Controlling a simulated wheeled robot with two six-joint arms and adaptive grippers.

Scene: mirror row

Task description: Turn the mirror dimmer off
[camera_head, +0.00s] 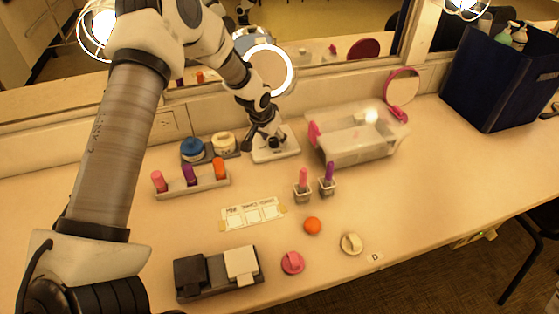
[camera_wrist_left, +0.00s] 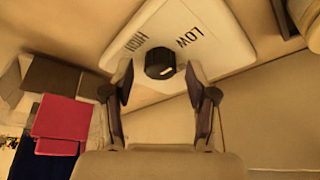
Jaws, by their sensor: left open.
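The mirror dimmer is a black round knob (camera_wrist_left: 160,63) on a white base with the words HIGH and LOW. In the left wrist view, a short pale mark shows on the knob's lower right edge, on the side towards my gripper. The white base (camera_head: 288,150) stands below a lit round mirror (camera_head: 270,71) in the head view. My left gripper (camera_head: 262,138) is open over this base. In the left wrist view its fingertips (camera_wrist_left: 160,82) are on either side of the knob; I cannot tell if they touch it. In the head view the gripper hides the knob. My right gripper is not in view.
A clear box (camera_head: 358,142) stands right of the base. Blue and cream jars (camera_head: 207,149) and a lipstick rack (camera_head: 192,184) stand left. Two small holders with lipsticks (camera_head: 315,185) stand in front. A dark blue bin (camera_head: 500,80) is far right.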

